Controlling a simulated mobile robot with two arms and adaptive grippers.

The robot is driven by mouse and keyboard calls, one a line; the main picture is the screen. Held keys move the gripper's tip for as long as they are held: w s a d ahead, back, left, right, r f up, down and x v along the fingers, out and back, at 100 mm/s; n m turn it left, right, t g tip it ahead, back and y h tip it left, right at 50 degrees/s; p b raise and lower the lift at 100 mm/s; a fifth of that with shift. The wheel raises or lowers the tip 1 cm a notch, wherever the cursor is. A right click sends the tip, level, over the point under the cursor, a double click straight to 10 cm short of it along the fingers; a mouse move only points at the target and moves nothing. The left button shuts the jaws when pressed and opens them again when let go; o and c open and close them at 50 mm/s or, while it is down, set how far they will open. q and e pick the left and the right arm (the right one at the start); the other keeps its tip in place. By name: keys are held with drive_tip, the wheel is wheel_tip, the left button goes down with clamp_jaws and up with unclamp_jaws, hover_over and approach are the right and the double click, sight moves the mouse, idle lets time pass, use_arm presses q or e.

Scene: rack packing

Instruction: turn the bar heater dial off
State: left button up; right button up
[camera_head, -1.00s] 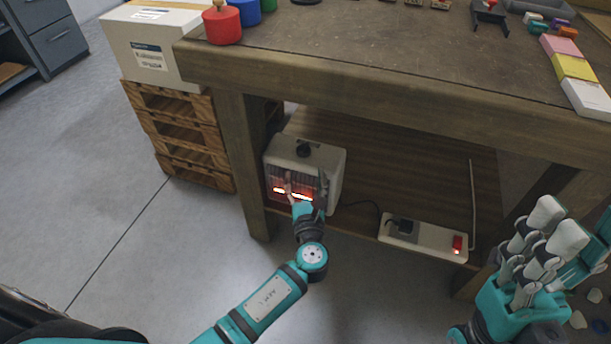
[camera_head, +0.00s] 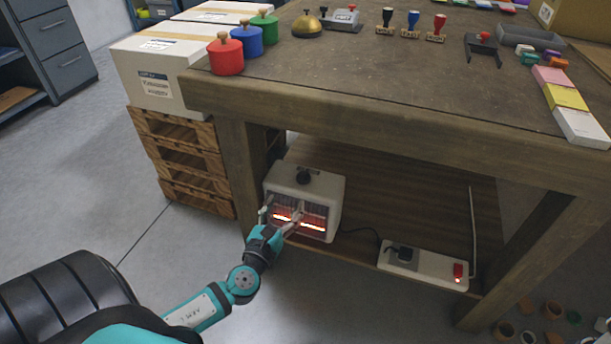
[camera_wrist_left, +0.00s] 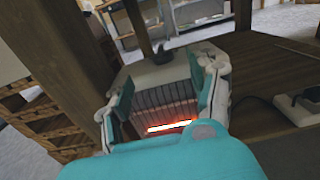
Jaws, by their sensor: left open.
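The bar heater (camera_head: 327,190) is a small white box on the shelf under the workbench. Its bars glow orange behind the front grille. My left gripper (camera_head: 281,212) is open and empty in front of the grille, below the dial. In the left wrist view its fingers (camera_wrist_left: 165,95) stand apart on both sides of the grille. I cannot tell whether they touch the heater. My right gripper is out of view.
A white power strip (camera_head: 425,266) with a lit red switch lies right of the heater. The bench top edge (camera_head: 380,127) overhangs the shelf. A bench leg (camera_head: 245,180) and stacked pallets (camera_head: 185,160) stand to the left. Several small pots are on the floor at right.

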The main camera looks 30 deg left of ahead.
sight(301, 177)
use_arm(q)
drive_tip(key=b+x, duration=0.1)
drive_tip(key=x, duration=1.1)
drive_tip(key=shift+w, duration=0.2)
drive_tip(key=c, duration=1.1)
drive_tip(key=shift+a, duration=0.1)
clamp_jaws()
